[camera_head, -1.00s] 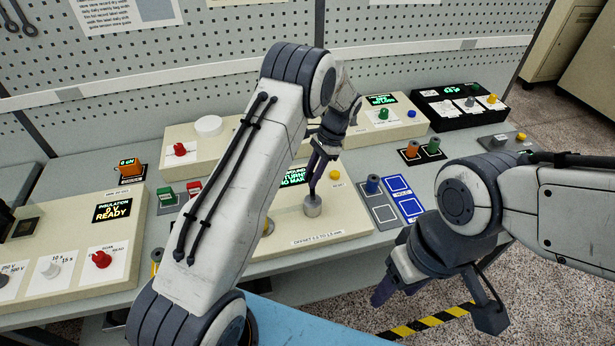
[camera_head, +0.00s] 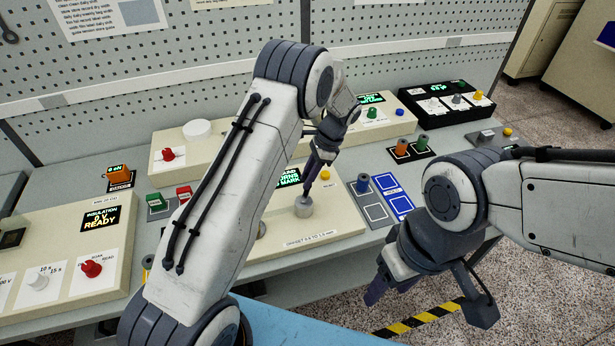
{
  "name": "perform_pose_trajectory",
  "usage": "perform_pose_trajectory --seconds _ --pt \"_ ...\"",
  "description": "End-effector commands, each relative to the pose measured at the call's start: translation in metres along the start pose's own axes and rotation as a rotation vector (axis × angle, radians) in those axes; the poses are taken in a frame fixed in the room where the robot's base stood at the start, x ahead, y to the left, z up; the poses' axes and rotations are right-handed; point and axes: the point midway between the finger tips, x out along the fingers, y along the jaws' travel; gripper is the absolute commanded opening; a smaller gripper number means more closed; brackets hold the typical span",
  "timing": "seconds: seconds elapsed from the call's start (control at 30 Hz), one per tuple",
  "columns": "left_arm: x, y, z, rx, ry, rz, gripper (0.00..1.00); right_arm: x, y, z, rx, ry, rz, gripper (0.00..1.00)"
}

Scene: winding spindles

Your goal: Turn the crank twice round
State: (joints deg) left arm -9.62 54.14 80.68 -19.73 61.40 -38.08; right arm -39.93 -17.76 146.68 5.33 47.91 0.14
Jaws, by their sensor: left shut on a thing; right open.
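The crank's grey round knob (camera_head: 303,207) stands on the cream winding panel (camera_head: 330,228) in the middle of the bench. My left gripper (camera_head: 308,190) comes down from above, tilted, and its dark fingers are shut on the top of the knob. My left arm covers the left part of this panel, so the rest of the crank is hidden. The panel's green-lettered display (camera_head: 289,178) is partly covered by the arm. My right gripper (camera_head: 375,290) is open and empty, low in front of the bench edge.
A yellow button (camera_head: 325,175) sits behind the knob. Orange (camera_head: 402,148) and green (camera_head: 422,145) spindles stand further back. The insulation panel (camera_head: 60,250) lies at left.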

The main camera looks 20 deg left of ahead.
Motion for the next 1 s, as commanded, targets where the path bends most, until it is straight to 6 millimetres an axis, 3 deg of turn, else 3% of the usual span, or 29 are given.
perform_pose_trajectory --seconds 0.07,0.1,0.17,0.57,1.0 --pt "-0.001 -0.001 -0.001 -0.002 0.004 -0.004 0.00 0.000 0.000 0.000 0.000 0.000 0.000 0.57" --pt "-0.001 -0.001 -0.001 -0.002 0.004 -0.004 0.34 0.000 0.000 0.000 0.000 0.000 0.000 0.57" --pt "-0.001 -0.001 -0.001 -0.003 0.004 -0.003 0.57 0.000 0.000 0.000 0.000 0.000 0.000 0.57" --pt "-0.005 -0.001 -0.001 -0.003 0.002 -0.002 0.57 0.003 0.000 0.000 0.000 0.000 0.000 0.57" --pt "-0.083 -0.001 -0.002 -0.003 0.005 -0.004 0.57 0.025 0.002 0.001 -0.001 0.000 0.000 0.57"
